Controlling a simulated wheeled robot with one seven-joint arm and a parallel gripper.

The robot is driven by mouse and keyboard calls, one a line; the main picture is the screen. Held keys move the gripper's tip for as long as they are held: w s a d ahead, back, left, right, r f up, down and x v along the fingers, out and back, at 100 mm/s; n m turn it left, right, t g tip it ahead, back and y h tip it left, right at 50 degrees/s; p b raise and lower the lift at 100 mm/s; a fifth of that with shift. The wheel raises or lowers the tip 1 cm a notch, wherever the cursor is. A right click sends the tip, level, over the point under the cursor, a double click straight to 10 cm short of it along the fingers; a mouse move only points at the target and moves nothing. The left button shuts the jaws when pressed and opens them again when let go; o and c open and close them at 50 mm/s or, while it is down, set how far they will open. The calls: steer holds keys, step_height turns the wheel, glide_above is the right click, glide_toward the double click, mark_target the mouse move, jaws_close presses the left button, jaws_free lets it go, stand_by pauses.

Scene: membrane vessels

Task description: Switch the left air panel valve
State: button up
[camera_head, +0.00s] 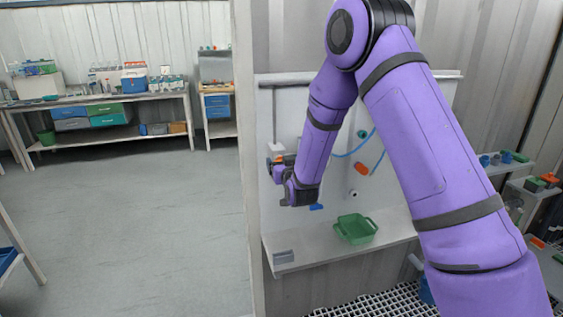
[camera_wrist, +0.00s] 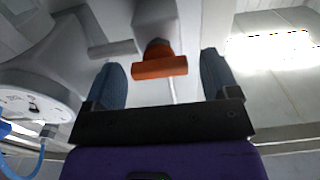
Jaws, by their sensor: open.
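An orange valve handle (camera_wrist: 160,67) on a grey fitting shows in the wrist view, between the two blue fingers of my gripper (camera_wrist: 163,75). The fingers are open, with a gap on each side of the handle. In the head view my gripper (camera_head: 279,170) is at the left part of the white wall panel (camera_head: 292,110), close to a small grey box with an orange part (camera_head: 276,154). My gripper partly covers this area. Another orange handle (camera_head: 362,168) sits farther right on the panel, by a blue hose (camera_head: 356,151). A blue handle (camera_head: 316,207) shows below my gripper.
A green basket (camera_head: 355,229) stands on the shelf (camera_head: 300,255) below the panel. A grey post (camera_head: 244,150) edges the panel on the left. Benches (camera_head: 100,99) with boxes stand at the back left, with open floor before them. More equipment (camera_head: 520,180) is at the right.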

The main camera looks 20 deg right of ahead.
steer(key=shift+w, duration=0.7)
steer(key=c, duration=0.9)
